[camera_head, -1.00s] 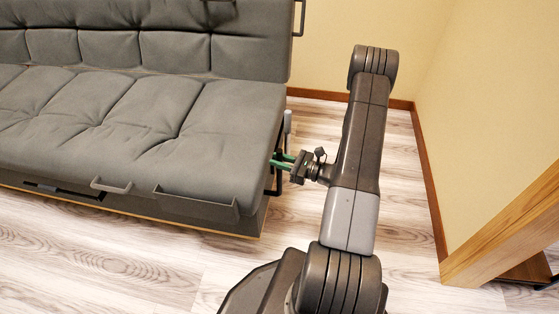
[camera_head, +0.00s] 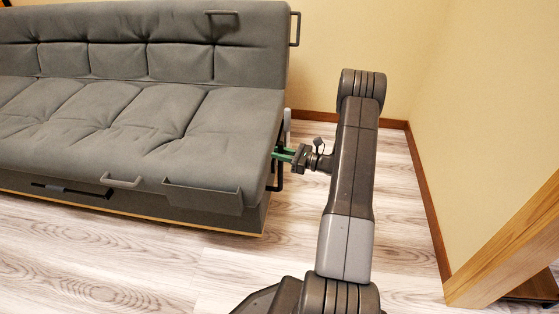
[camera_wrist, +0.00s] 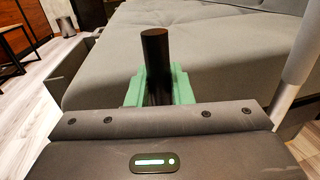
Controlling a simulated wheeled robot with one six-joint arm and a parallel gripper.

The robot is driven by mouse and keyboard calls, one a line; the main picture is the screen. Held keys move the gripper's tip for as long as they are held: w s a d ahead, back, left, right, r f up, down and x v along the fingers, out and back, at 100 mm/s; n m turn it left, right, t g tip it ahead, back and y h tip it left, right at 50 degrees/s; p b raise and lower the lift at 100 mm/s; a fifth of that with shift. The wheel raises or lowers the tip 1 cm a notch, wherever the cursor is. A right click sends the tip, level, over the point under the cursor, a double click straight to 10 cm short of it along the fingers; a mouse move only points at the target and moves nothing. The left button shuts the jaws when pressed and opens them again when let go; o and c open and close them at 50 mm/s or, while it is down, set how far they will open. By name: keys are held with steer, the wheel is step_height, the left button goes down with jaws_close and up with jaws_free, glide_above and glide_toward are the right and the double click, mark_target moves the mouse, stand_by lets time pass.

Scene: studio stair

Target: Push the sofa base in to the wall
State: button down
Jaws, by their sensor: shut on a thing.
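The grey sofa (camera_head: 120,125) stands at the left in the head view, with its backrest raised toward the back wall. Its base (camera_head: 150,212) shows as a dark front panel with a light wooden lower edge. My gripper (camera_head: 284,155), with green fingers, is at the sofa's right end. In the wrist view the green fingers (camera_wrist: 134,92) are shut around a dark upright bar (camera_wrist: 155,60), with the grey seat behind it. The bar's lower part is hidden by the gripper body.
Grey handles stick out from the seat front (camera_head: 122,181) and the backrest's upper right (camera_head: 295,30). The cream back wall (camera_head: 340,45) and right wall (camera_head: 460,110) meet beyond my arm. A wooden post (camera_head: 500,255) slants at the lower right. Wood floor is clear in front of the sofa.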

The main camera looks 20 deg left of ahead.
steer(key=shift+w+r, duration=0.1)
steer(key=shift+w, duration=0.15)
steer(key=c, duration=1.3)
jaws_free()
steer(key=shift+c, duration=0.2)
steer(key=d+p, duration=0.3)
steer(key=d, duration=1)
steer(key=shift+w+d, duration=0.25)
steer(key=shift+d, duration=0.1)
steer(key=shift+a, duration=0.15)
steer(key=s+a+b, duration=0.2)
steer(key=a, duration=1.1)
steer(key=shift+b, duration=0.3)
